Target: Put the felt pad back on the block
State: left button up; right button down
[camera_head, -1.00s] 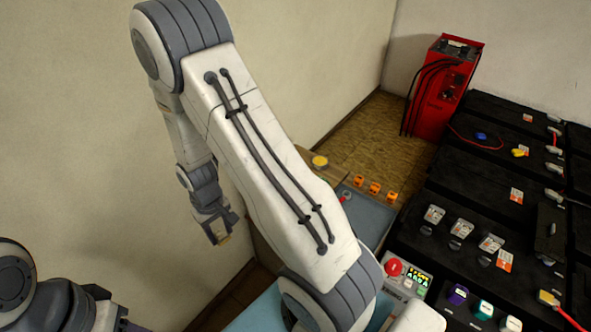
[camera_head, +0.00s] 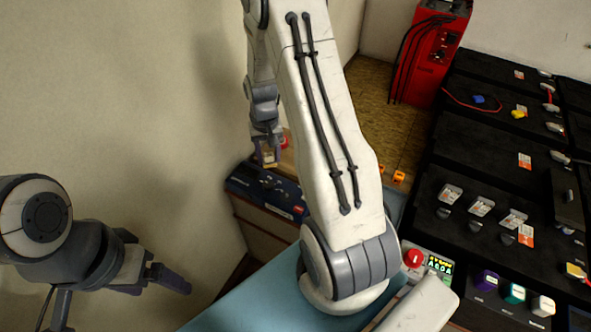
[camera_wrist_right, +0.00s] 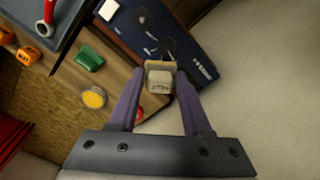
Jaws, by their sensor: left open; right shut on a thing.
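My right gripper (camera_head: 265,156) is shut on a small tan-and-cream thing (camera_wrist_right: 159,81), seen between its fingertips in the right wrist view. A tan strip (camera_wrist_right: 162,64) shows at its far end. I cannot tell for sure whether this is the felt pad, the block or both. In the head view the gripper hangs at the near wall, over or just beyond a dark blue case or panel (camera_head: 252,186); contact cannot be told. My left gripper (camera_head: 118,298) is open and empty at the lower left, far from it.
The dark blue surface (camera_wrist_right: 195,50) lies on a wooden cabinet (camera_head: 262,222). A green piece (camera_wrist_right: 90,54), a yellow round thing (camera_wrist_right: 94,97) and orange cubes (camera_wrist_right: 27,54) are beside it.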

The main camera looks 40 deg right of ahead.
jog(key=s+d+f+m+b, duration=0.2)
jog(key=d+m+b, duration=0.15)
jog(key=d, duration=0.65)
jog(key=s+d+f+m+b, duration=0.1)
jog(key=s+d+m+b, duration=0.3)
jog(key=d, duration=0.6)
jog(key=shift+m, duration=0.35)
jog(key=w+a+f, duration=0.2)
jog(key=w, duration=0.1)
jog(key=w+a+f+p, duration=0.1)
jog(key=w+a+f, duration=0.1)
jog(key=w+a, duration=0.1)
jog(key=w+a+f, duration=0.2)
jog(key=w+f, duration=0.1)
jog(key=w, duration=0.1)
jog(key=shift+w+a, duration=0.2)
jog(key=shift+w, duration=0.05)
notch_tip(320, 180, down, 4)
jog(key=shift+r+p, duration=0.1)
jog(key=shift+p, duration=0.2)
pick_arm(q)
notch_tip(320, 180, down, 8)
jog(key=shift+d, duration=0.1)
pick_arm(e)
jog(key=shift+f, duration=0.2)
jog(key=shift+c, duration=1.7)
grip_release()
